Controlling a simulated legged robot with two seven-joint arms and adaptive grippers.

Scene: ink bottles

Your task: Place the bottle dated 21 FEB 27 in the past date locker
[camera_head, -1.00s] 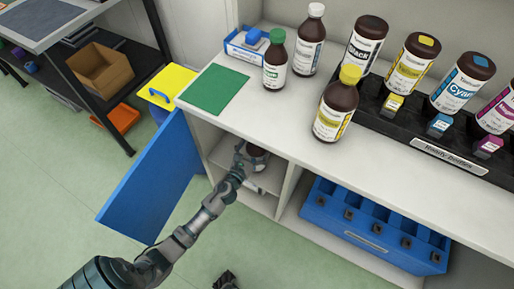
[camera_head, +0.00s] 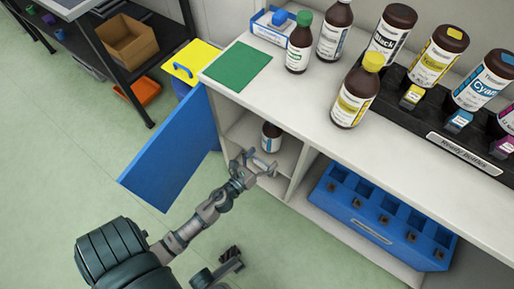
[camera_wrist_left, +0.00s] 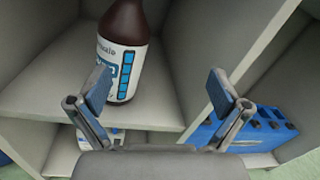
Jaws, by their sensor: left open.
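A brown bottle with a white and blue label (camera_head: 271,139) stands upright on the upper shelf of the open locker under the counter. It also shows in the left wrist view (camera_wrist_left: 124,48), with its top cut off; no date is readable. My left gripper (camera_head: 262,166) is open and empty in front of the locker opening, apart from the bottle. In the wrist view its two spread fingers (camera_wrist_left: 158,92) have nothing between them. The blue locker door (camera_head: 170,145) is swung open to the left. A dark part of mine, perhaps the right gripper (camera_head: 231,258), shows at the bottom.
On the counter (camera_head: 285,95) stand a green-capped bottle (camera_head: 299,45), a white-and-blue-labelled bottle (camera_head: 334,32) and a yellow-capped bottle (camera_head: 355,93). A black rack (camera_head: 425,120) holds several bottles. A blue crate (camera_head: 375,215) sits in the right compartment. A green mat (camera_head: 238,66) is bare.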

